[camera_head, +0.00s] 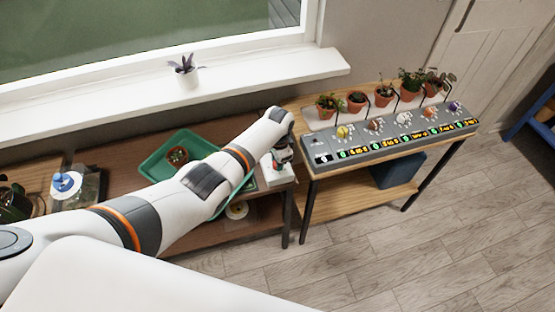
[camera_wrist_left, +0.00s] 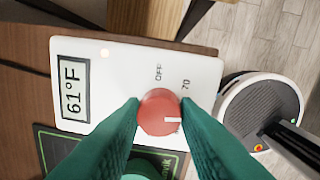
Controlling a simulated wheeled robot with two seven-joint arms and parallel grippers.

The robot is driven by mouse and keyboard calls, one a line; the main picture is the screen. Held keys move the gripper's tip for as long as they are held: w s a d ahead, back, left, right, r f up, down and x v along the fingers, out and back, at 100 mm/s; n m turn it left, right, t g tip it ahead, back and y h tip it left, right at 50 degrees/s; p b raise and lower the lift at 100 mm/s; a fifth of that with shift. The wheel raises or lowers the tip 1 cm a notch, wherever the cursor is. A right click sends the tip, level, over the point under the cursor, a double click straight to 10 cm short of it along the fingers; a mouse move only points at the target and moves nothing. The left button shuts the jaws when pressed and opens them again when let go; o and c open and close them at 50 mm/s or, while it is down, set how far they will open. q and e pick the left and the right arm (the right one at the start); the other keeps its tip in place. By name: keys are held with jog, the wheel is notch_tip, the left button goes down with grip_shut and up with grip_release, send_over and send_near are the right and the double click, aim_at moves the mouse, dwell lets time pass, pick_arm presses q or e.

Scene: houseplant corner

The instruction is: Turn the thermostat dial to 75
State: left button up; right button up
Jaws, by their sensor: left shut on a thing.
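The thermostat (camera_wrist_left: 135,60) is a white panel on the brown bench, with a display (camera_wrist_left: 73,88) reading 61°F. Its red dial (camera_wrist_left: 158,108) has a white pointer line, which points right in the left wrist view. The labels OFF and 70 show near the dial; other markings are hidden by the fingers. My left gripper (camera_wrist_left: 160,112) has green fingers shut on the dial from both sides. In the head view, the left gripper (camera_head: 281,160) is over the white thermostat (camera_head: 275,178), mostly hiding its dial. My right gripper is in neither view.
A green tray (camera_head: 155,168) with a potted plant lies left of my forearm. Right of the thermostat, a wooden table (camera_head: 305,118) holds a grey control panel (camera_head: 395,143) and several potted plants. A dark mat (camera_wrist_left: 60,145) lies beside the thermostat. Wooden floor is clear in front.

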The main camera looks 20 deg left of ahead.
pick_arm(q)
jog(key=shift+m, duration=0.6)
jog(key=o, duration=1)
jog(key=r, duration=1.2)
jog(key=shift+s+d+p, duration=0.15)
jog(key=shift+s+p, duration=0.05)
jog(key=shift+p, duration=0.15)
jog(key=shift+f, duration=0.1)
